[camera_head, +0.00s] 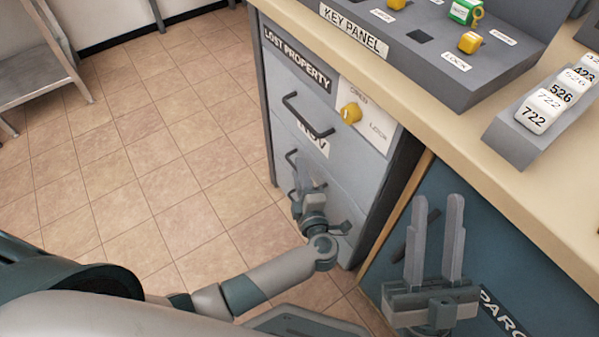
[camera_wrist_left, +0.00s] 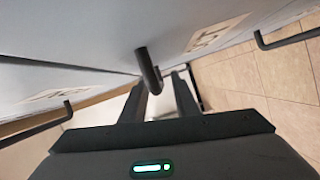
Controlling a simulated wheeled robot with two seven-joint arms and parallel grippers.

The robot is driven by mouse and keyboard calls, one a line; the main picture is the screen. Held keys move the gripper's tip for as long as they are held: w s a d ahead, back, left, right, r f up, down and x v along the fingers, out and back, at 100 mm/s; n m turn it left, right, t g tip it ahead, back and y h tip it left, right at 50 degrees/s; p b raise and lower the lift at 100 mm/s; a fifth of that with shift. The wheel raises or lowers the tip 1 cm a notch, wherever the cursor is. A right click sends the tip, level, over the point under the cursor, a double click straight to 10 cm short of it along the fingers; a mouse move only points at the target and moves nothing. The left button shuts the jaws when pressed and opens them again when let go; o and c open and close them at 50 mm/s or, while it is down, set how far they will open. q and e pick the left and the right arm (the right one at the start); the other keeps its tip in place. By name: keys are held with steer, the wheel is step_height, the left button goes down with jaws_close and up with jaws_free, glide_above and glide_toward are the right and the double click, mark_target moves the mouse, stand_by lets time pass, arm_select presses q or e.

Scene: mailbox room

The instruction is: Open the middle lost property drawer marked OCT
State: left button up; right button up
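The grey lost property cabinet (camera_head: 268,115) has stacked drawers with dark bar handles, all looking closed. The top handle (camera_head: 308,117) is clear, above a partly hidden label that seems to read NOV. My left gripper (camera_head: 309,178) is at the middle drawer's handle (camera_head: 290,158) and hides most of that drawer front; I cannot read OCT. In the left wrist view, a handle (camera_wrist_left: 148,70) runs between the spread fingers (camera_wrist_left: 160,92), with a gap on the right side. My right gripper (camera_head: 435,200) is open and empty before the blue parcel front.
A yellow knob (camera_head: 350,113) sits beside the top drawer. The counter (camera_head: 420,120) above carries the key panel (camera_head: 354,32) and a holder of numbered tags (camera_head: 543,111). A blue parcel door (camera_head: 500,240) stands right. Tiled floor (camera_head: 150,130) is free on the left.

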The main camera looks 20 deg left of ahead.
arm_select(q)
steer(key=shift+w, duration=0.1)
jaws_close()
steer(key=shift+a, duration=0.1)
